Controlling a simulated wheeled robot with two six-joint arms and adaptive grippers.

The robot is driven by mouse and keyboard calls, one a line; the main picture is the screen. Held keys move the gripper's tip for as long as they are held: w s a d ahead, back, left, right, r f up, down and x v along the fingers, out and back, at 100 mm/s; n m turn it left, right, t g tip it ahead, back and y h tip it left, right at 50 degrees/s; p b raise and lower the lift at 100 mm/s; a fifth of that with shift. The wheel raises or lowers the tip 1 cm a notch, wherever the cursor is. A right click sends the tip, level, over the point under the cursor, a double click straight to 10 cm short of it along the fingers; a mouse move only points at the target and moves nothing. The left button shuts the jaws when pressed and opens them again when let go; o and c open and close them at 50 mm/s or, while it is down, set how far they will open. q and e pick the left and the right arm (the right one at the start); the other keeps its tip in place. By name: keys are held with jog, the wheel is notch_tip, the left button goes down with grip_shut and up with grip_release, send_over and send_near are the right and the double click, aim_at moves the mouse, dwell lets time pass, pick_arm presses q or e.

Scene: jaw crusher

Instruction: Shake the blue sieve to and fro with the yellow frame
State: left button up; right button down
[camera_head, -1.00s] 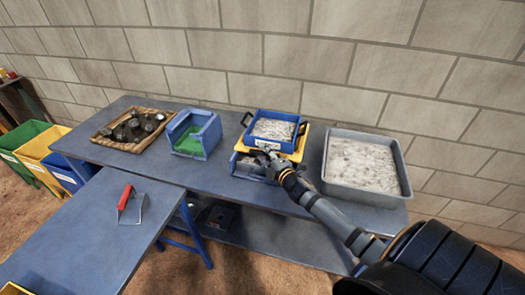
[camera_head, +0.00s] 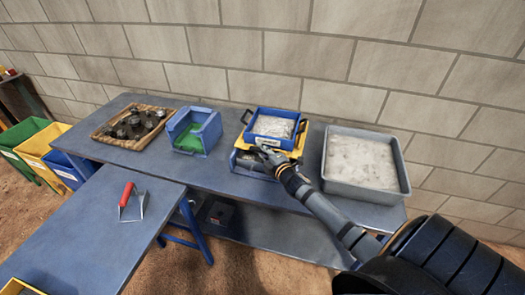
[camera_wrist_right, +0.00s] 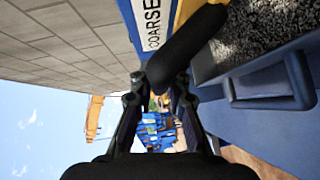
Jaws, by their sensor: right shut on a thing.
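The blue sieve (camera_head: 262,139), filled with grey-white grains, sits on the yellow frame (camera_head: 250,149) above a blue box at the back table. The sieve has black handles at its left and right. My right gripper (camera_head: 265,155) reaches the front of the frame. In the right wrist view its fingers (camera_wrist_right: 160,88) close on a black handle bar (camera_wrist_right: 185,47) beside the yellow frame (camera_wrist_right: 187,10), close to a white label reading COARSE. The join of handle and frame is partly hidden. My left gripper is out of view.
A grey tray of pale grains (camera_head: 408,190) stands close at the right. A blue bin with green inside (camera_head: 190,150) and a wooden tray of dark rocks (camera_head: 97,134) are at the left. A red-handled tool (camera_head: 128,196) lies on the front table. A block wall stands behind.

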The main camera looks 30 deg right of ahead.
jog(key=s+a, duration=0.1)
jog(key=a, duration=0.1)
jog(key=s+a, duration=0.2)
jog(key=shift+s+a, duration=0.1)
jog(key=shift+s, duration=0.2)
jog(key=c, duration=1.3)
grip_release()
jog(key=s+r, duration=0.1)
jog(key=s, duration=1.1)
jog(key=shift+a+r, duration=0.35)
jog(key=shift+a, duration=0.05)
jog(key=shift+w, duration=0.1)
